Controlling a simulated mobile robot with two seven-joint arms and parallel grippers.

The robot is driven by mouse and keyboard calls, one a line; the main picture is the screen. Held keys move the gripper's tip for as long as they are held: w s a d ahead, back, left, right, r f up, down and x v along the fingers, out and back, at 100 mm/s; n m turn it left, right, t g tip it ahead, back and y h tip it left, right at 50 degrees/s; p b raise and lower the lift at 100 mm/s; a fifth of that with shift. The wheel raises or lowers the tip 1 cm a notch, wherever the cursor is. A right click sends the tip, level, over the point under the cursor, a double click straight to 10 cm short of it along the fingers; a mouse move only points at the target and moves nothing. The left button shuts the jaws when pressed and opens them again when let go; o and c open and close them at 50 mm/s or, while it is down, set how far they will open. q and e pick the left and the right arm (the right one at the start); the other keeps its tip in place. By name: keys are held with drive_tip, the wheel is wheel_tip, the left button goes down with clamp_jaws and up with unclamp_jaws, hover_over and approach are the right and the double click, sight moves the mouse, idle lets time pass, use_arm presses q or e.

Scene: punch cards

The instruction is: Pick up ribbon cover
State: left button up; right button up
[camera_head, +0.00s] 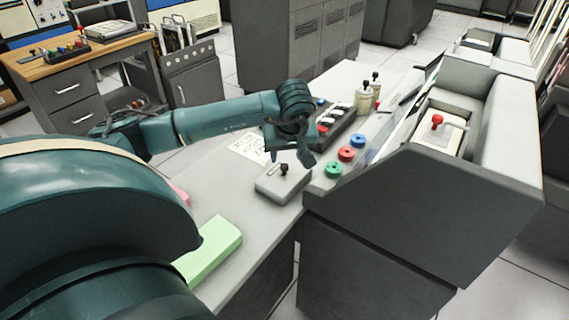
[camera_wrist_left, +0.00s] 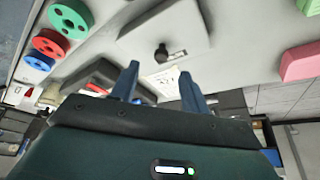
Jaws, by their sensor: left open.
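The ribbon cover appears to be the light grey slab with a black knob (camera_head: 280,187), lying on the desk near its front edge. It also shows in the left wrist view (camera_wrist_left: 190,28), with its black knob beyond the fingertips. My left gripper (camera_head: 291,158) is open and empty, above and just behind the knob in the head view. Its two blue fingers (camera_wrist_left: 159,75) are spread apart in the wrist view and do not visibly touch the knob. My right gripper is not in view.
Green, red and blue spools (camera_head: 345,154) lie right of the slab, beside a dark grey console (camera_head: 420,190). A dark tray (camera_head: 338,125) and bottles (camera_head: 364,98) stand behind. A green card stack (camera_head: 212,250) lies front left. A printed paper (camera_head: 250,147) lies left of the gripper.

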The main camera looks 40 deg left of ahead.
sight(284, 165)
use_arm(q)
drive_tip(key=x, duration=0.5)
drive_tip(key=shift+a+f, duration=0.25)
drive_tip(key=shift+f, duration=0.1)
clamp_jaws()
drive_tip(key=shift+r, duration=0.1)
